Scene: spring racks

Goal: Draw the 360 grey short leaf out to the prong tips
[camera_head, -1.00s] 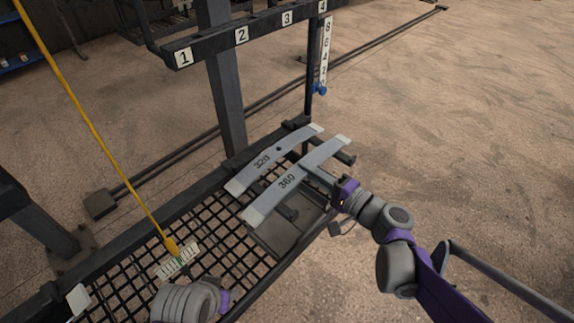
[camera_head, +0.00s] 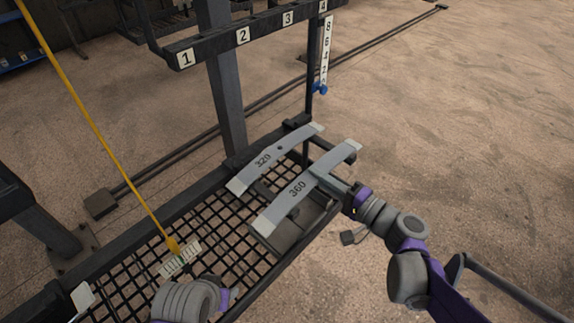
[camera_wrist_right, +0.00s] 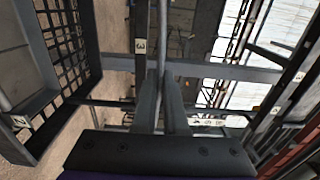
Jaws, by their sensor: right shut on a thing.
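The 360 leaf (camera_head: 283,206), a flat grey bar with pale ends, lies slantwise over the lower rack, in front of and apart from the similar 320 leaf (camera_head: 254,172). My right gripper (camera_head: 318,177) is shut on the outer edge of the 360 leaf near its middle. In the right wrist view its two fingers (camera_wrist_right: 163,100) close on a thin grey edge (camera_wrist_right: 163,40). The prongs under the 360 leaf are mostly hidden. Part of my left arm shows at the bottom of the head view, but its fingers do not show.
A black mesh shelf (camera_head: 130,282) lies left of the leaves. A numbered bar (camera_head: 262,31) and a post (camera_head: 225,100) stand behind. The floor to the right is clear.

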